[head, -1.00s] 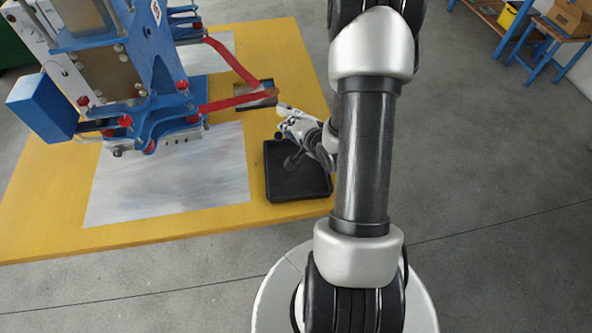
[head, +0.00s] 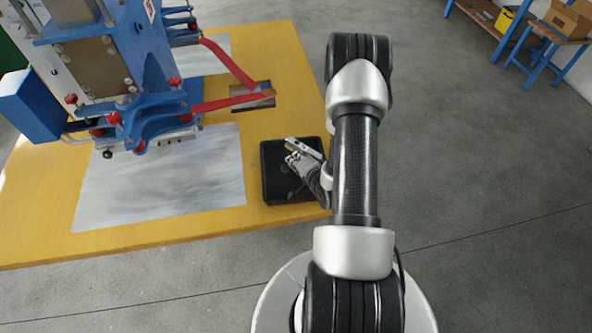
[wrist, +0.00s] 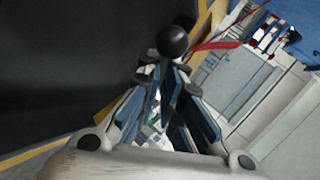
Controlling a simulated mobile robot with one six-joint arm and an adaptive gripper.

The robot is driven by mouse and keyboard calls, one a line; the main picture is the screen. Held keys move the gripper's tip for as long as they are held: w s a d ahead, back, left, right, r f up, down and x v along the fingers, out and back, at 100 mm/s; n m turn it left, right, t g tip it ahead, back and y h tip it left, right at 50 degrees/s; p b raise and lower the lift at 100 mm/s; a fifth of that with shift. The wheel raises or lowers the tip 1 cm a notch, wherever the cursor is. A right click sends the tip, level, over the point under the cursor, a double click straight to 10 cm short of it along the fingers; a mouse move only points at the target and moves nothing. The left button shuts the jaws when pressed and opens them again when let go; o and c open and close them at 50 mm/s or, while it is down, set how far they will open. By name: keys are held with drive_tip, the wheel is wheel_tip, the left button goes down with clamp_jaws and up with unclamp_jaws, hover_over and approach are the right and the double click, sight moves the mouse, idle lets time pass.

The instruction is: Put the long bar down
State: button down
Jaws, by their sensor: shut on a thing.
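My gripper (head: 300,158) is above the black tray (head: 269,190) at the table's right edge. It is shut on a slim light-grey piece (head: 306,148), which I take to be the long bar, held at a tilt over the tray's far part. In the wrist view, the gripper (wrist: 164,80) fingers close in around a narrow gap, with a round black knob (wrist: 173,42) at their tips. I cannot tell whether the knob belongs to the bar. The fingers hide most of the bar there. The dark tray (wrist: 60,60) fills the left side of the wrist view.
A blue machine (head: 130,70) with red-topped knobs stands at the left of the yellow table (head: 60,205). Its red arms (head: 235,100) reach toward a dark opening (head: 262,96) beyond the tray. A grey sheet (head: 165,185) lies left of the tray.

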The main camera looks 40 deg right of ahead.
sight(296, 175)
drive_tip(key=shift+f+b, duration=0.65)
drive_tip(key=shift+f, duration=1.3)
drive_tip(key=shift+f, duration=0.2)
drive_tip(key=c, duration=2)
unclamp_jaws()
drive_tip(key=shift+c, duration=0.2)
